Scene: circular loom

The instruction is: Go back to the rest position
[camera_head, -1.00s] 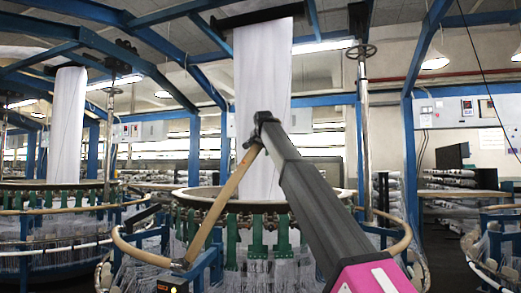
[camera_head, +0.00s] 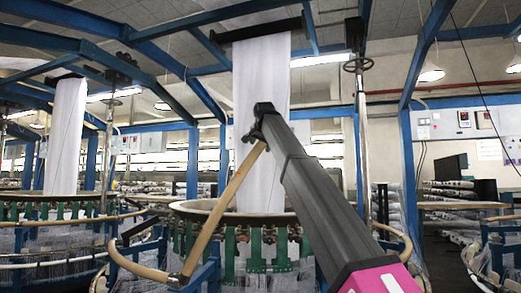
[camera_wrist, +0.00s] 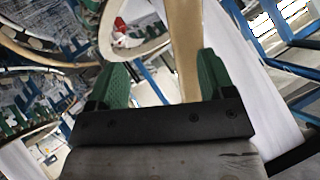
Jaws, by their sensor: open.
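My gripper (camera_wrist: 160,65) shows in the wrist view with its two green fingers apart and no object clamped between them. A tan bar (camera_wrist: 185,45) runs through the gap beyond the fingers, nearer the right one; I cannot tell whether it touches. In the head view my dark arm reaches up and away from the lower right, and its black end is in front of the white fabric. The tan bar (camera_head: 222,215) slopes from near that end down to the left, towards the tan hoop (camera_head: 135,265). The fingers cannot be made out there.
The circular loom's ring (camera_head: 195,207) with green brackets stands ahead, under the hanging white fabric (camera_head: 262,80). Another loom (camera_head: 50,195) is at the left. Blue posts (camera_head: 408,160) and a handwheel column (camera_head: 361,140) stand to the right. Overhead are blue beams.

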